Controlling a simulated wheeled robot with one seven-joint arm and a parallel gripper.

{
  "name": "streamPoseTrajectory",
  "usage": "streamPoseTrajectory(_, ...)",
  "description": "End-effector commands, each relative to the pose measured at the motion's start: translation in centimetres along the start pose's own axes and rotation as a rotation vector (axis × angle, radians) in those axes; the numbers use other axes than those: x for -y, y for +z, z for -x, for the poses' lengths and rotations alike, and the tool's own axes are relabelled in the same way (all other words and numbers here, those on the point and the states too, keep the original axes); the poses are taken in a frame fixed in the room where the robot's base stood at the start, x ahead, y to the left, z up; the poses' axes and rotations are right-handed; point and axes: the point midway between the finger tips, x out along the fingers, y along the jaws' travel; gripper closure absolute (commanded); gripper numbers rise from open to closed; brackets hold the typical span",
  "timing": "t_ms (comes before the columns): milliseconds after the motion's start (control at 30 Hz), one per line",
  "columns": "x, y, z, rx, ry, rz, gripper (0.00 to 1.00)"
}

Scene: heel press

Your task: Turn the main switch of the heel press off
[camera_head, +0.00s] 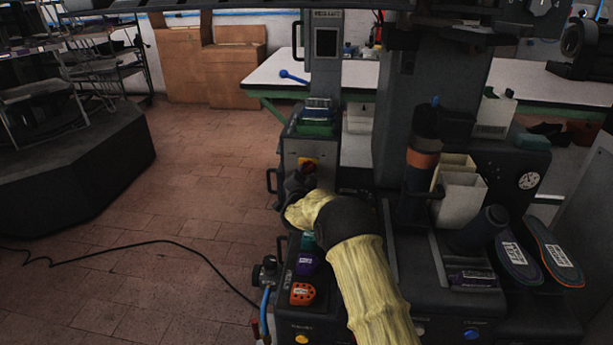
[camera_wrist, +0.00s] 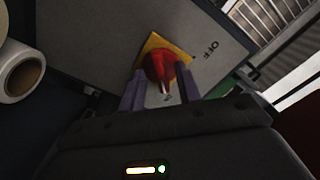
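The main switch is a red rotary knob on a yellow plate, on the grey front panel of the heel press. In the wrist view the red knob (camera_wrist: 160,68) sits between the tips of my gripper (camera_wrist: 160,92), one purple finger on each side. The fingers are apart, and I cannot tell whether they touch the knob. The word OFF (camera_wrist: 205,50) is printed to the upper right of the plate. In the head view the switch (camera_head: 308,164) shows just above my gripper (camera_head: 297,185), whose fingers are partly hidden by my yellow-sleeved arm.
The press column (camera_head: 415,100) stands to the right of the switch, with a dark handle (camera_head: 269,181) on the panel's left side. The tiled floor (camera_head: 150,215) at left is open, crossed by a black cable.

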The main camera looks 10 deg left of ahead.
Motion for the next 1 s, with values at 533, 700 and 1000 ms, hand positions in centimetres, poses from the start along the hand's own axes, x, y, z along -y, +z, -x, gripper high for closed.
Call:
streamPoseTrajectory(533, 0.0, -0.01, -0.11, 0.0, 0.0, 0.0, 1.0)
streamPoseTrajectory(700, -0.02, -0.01, -0.1, 0.0, 0.001, 0.003, 1.0)
streamPoseTrajectory(1000, 0.06, -0.04, -0.08, 0.001, 0.001, 0.073, 1.0)
